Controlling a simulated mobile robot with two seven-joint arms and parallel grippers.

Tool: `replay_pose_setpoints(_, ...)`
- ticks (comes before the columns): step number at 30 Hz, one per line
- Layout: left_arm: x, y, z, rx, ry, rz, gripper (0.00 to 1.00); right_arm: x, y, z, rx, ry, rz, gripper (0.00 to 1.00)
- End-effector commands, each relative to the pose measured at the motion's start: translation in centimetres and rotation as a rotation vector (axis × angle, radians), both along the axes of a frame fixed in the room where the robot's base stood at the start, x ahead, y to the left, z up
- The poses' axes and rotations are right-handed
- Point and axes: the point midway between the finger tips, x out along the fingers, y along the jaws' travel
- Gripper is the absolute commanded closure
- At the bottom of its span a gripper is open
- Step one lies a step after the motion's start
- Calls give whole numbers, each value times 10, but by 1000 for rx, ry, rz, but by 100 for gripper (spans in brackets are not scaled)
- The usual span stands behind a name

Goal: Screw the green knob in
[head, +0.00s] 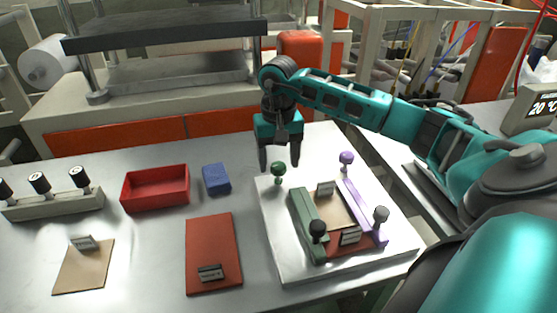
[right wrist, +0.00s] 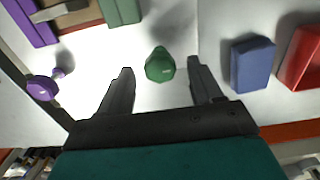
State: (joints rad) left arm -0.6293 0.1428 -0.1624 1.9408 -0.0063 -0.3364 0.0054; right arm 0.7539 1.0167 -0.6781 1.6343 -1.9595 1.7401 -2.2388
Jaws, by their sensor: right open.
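The green knob (head: 278,170) stands upright at the far left corner of the silver plate (head: 283,263), beyond the end of the green bar (head: 306,226). In the right wrist view the green knob (right wrist: 160,66) lies between and just beyond the fingertips, with clear gaps on both sides. My right gripper (head: 280,163) is open, points down and is empty above the knob; its fingers also show in the right wrist view (right wrist: 159,72). Whether it is level with the knob's top is hard to tell. My left gripper is out of view.
On the plate are a purple bar (head: 362,212), a purple knob (head: 346,160) and dark knobs (head: 381,215) (head: 317,230). A blue block (head: 216,179) and red tray (head: 156,189) stand to the left. A red-brown board (head: 213,247) lies in front. Bare table separates them.

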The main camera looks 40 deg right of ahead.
Motion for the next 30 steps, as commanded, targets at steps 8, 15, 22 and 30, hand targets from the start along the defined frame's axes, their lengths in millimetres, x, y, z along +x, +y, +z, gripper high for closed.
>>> replay_pose_setpoints(8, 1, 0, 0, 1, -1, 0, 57, 0, 0, -8, 0, -1, 0, 35)
replay_pose_setpoints(15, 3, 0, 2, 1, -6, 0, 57, 0, 0, -8, 0, -1, 0, 46)
replay_pose_setpoints(22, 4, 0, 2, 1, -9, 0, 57, 0, 0, -8, 0, -1, 0, 68)
replay_pose_setpoints(30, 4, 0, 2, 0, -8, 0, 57, 0, 0, -8, 0, -1, -1, 91)
